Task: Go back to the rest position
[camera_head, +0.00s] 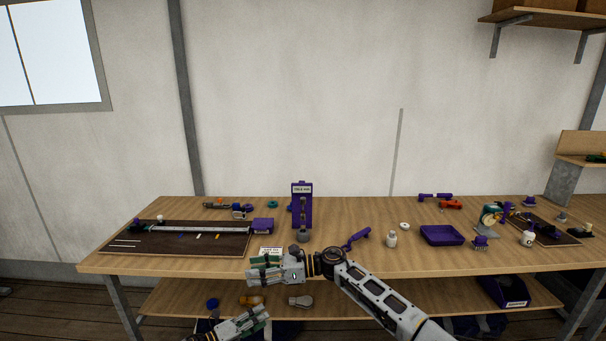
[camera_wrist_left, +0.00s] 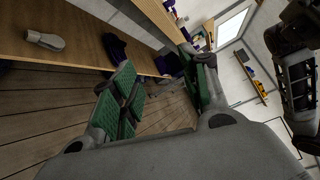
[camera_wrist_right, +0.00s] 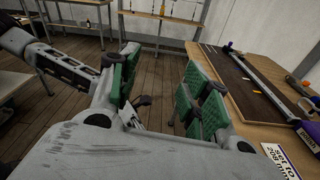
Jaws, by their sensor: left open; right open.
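My right gripper (camera_head: 264,268) is in front of the workbench's front edge in the head view, its arm coming from the lower right. Its green-padded fingers stand apart and empty in the right wrist view (camera_wrist_right: 157,95). My left gripper (camera_head: 258,318) is lower, at the bottom of the head view, below the bench top. Its green fingers are apart and empty in the left wrist view (camera_wrist_left: 160,95). The workbench (camera_head: 340,262) carries a dark board (camera_head: 180,249) with a long pale strip, and a purple upright stand (camera_head: 302,207) with a label.
A white label card (camera_head: 270,252) lies near the right gripper at the bench edge. The lower shelf (camera_head: 360,300) holds several items. Open floor lies in front of the bench.

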